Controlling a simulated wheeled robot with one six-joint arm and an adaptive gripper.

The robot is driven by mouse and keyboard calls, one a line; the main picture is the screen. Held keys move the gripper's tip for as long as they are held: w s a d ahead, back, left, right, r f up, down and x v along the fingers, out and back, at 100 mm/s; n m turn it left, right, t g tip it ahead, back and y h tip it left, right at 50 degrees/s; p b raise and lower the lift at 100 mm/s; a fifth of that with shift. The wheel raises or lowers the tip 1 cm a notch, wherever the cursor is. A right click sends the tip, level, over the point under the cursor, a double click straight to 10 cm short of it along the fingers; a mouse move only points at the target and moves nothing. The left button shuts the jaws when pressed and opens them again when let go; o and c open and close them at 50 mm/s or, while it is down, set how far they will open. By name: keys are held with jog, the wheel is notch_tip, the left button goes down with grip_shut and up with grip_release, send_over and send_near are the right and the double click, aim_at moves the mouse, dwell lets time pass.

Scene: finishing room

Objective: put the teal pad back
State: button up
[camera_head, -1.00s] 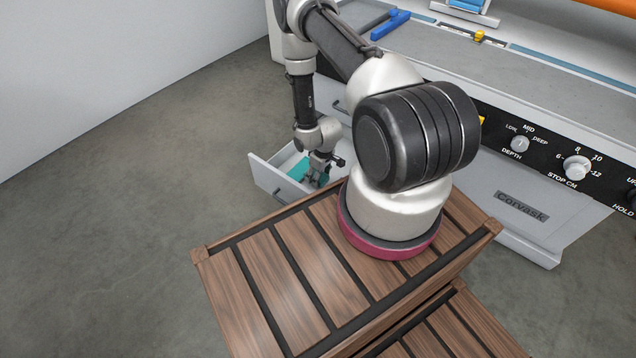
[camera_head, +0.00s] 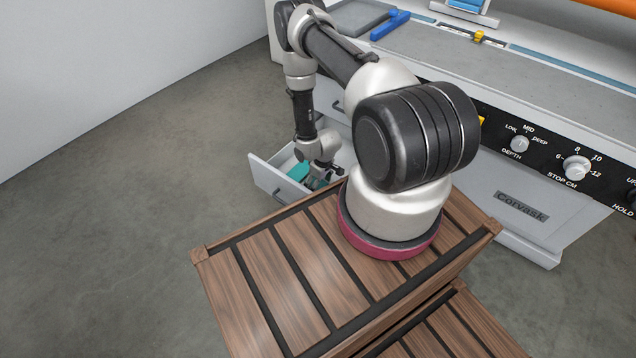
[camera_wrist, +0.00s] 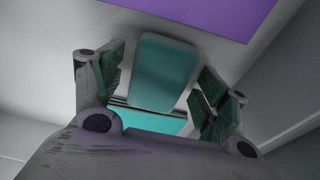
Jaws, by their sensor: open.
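The teal pad (camera_wrist: 165,72) shows in the wrist view as a rounded teal block between my gripper's two fingers. My gripper (camera_wrist: 162,90) is open, with a gap on both sides of the pad. A second teal surface (camera_wrist: 150,122) shows just below the pad; I cannot tell whether it is a marked patch or another object. In the head view, my gripper (camera_head: 328,180) is down inside the open drawer (camera_head: 270,178). Teal (camera_head: 299,171) shows there beside and below the gripper, partly hidden by it.
A purple patch (camera_wrist: 200,12) lies on the pale surface in the wrist view. The grey machine (camera_head: 520,215) with knobs stands behind the drawer. A blue-handled tool (camera_head: 391,25) lies on its top. My arm covers part of the drawer. The floor at left is clear.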

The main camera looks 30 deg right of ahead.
notch_tip(320, 180, up, 50)
jog(key=w+m+t+h, duration=0.1)
jog(key=w+m, duration=0.1)
jog(key=s+a+r+m+t, duration=0.1)
jog(key=s+a+r, duration=0.1)
jog(key=s+r, duration=0.85)
jog(key=s+a+r, duration=0.1)
jog(key=s+r, duration=0.3)
jog(key=s, duration=0.3)
jog(key=s+a+r+m, duration=0.1)
jog(key=s+a+r, duration=0.1)
jog(key=s+r, duration=0.3)
jog(key=s, duration=0.2)
jog(key=shift+s+a+r+t, duration=0.2)
jog(key=shift+s+r+t, duration=0.05)
jog(key=shift+s+t, duration=0.05)
